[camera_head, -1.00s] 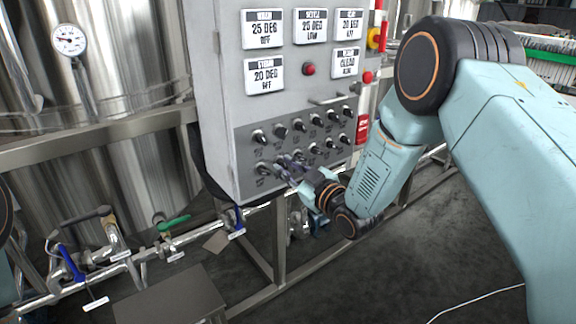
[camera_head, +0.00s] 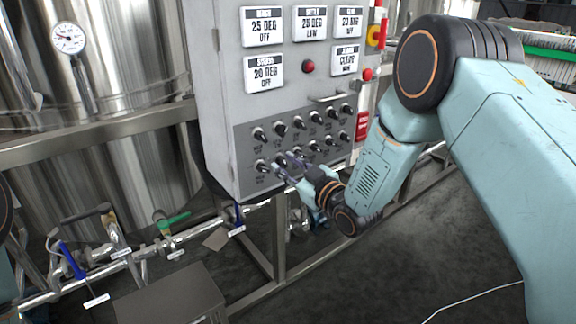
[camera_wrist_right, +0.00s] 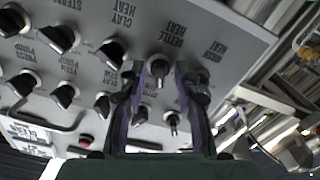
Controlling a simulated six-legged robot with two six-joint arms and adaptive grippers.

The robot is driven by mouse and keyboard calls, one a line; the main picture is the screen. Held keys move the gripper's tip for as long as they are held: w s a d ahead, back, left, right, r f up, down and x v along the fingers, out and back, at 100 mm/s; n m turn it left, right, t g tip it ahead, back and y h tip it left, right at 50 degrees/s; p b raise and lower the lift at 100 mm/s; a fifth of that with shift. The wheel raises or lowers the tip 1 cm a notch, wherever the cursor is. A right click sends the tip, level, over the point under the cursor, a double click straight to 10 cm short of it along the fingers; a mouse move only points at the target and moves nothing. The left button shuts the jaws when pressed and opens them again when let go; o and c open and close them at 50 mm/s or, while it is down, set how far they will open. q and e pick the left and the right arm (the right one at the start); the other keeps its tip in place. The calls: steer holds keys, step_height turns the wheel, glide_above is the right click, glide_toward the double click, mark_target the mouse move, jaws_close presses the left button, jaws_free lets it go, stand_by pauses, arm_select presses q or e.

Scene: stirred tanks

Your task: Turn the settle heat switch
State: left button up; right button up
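The grey control panel (camera_head: 240,150) carries two rows of black rotary switches in the head view. The settle heat switch (camera_wrist_right: 159,68), with its label above it, is a black knob with a light pointer mark in the right wrist view. My right gripper (camera_wrist_right: 158,70) is open, with one purple-grey finger on each side of this switch and gaps showing between. In the head view my right gripper (camera_head: 286,165) is at the lower row, near its left end, and partly covers the knobs there. My left gripper is not in view.
Neighbouring knobs stand close by, including the clay heat switch (camera_wrist_right: 112,53). A bar handle (camera_head: 326,98) sticks out above the knobs. Steel pipes with valves run below left.

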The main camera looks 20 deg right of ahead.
steer(key=shift+s, duration=0.1)
steer(key=v, duration=1.1)
steer(key=shift+s+d, duration=0.15)
steer(key=shift+s, duration=0.25)
steer(key=shift+r, duration=0.1)
steer(key=s+f+m+g+h, duration=0.2)
steer(key=s+f+m+g, duration=0.25)
steer(key=f, duration=0.45)
steer(key=s+f+m+g+h, duration=0.2)
steer(key=s+f+m+g, duration=0.15)
steer(key=s+f, duration=0.35)
steer(key=s+f+g+h, duration=0.1)
steer(key=s+f+g, duration=0.3)
steer(key=s, duration=0.8)
steer(key=s+f+g+h, duration=0.1)
steer(key=s+f+g, duration=0.4)
steer(key=s, duration=0.8)
step_height(320, 180, down, 3)
steer(key=shift+r, duration=0.1)
steer(key=shift+s, duration=0.1)
